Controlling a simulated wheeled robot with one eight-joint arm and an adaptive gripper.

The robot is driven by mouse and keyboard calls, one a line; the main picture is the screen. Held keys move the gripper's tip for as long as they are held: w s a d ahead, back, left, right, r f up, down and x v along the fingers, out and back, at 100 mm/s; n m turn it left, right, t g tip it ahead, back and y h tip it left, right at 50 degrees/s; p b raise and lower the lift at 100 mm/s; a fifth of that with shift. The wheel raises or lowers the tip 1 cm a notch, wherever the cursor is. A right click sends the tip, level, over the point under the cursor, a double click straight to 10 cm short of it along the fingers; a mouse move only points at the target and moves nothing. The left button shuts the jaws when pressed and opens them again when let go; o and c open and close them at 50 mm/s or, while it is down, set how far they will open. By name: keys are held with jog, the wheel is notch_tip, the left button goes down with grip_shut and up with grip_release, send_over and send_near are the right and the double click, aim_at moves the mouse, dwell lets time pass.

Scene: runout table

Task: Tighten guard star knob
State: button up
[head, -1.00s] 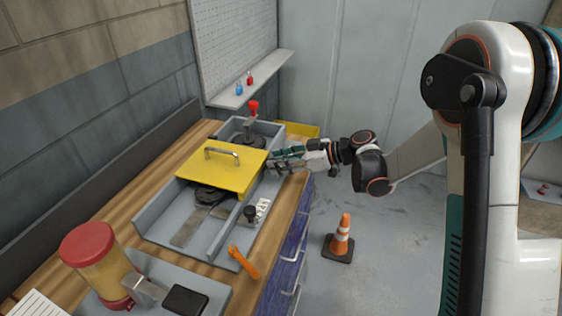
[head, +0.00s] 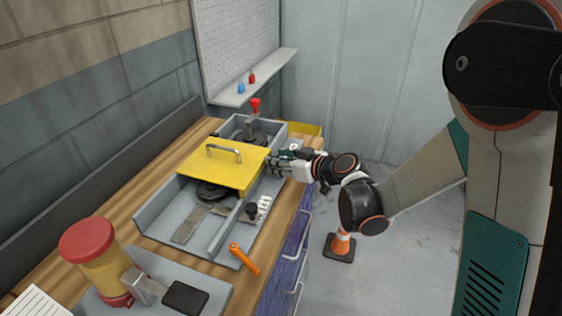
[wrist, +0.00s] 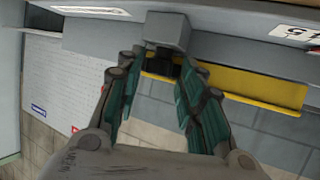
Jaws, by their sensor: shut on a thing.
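The yellow guard plate (head: 222,166) with its metal handle (head: 223,153) lies over the grey machine tray on the bench. My gripper (head: 277,161) is at the plate's right edge, reaching in from the right. In the wrist view its two green fingers (wrist: 158,88) are closed about a small dark knob (wrist: 162,66) below a grey block (wrist: 167,31). The knob's star shape is mostly hidden between the fingertips. In the head view my gripper hides this knob.
A black knob (head: 251,209) stands on the tray's right rail, in front of my gripper. An orange-handled tool (head: 245,259) lies near the bench edge. A red-topped lever (head: 255,106) stands behind the plate.

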dwell(0.3)
jog(key=o, duration=1.1)
jog(key=shift+c, duration=0.2)
jog(key=shift+d, duration=0.1)
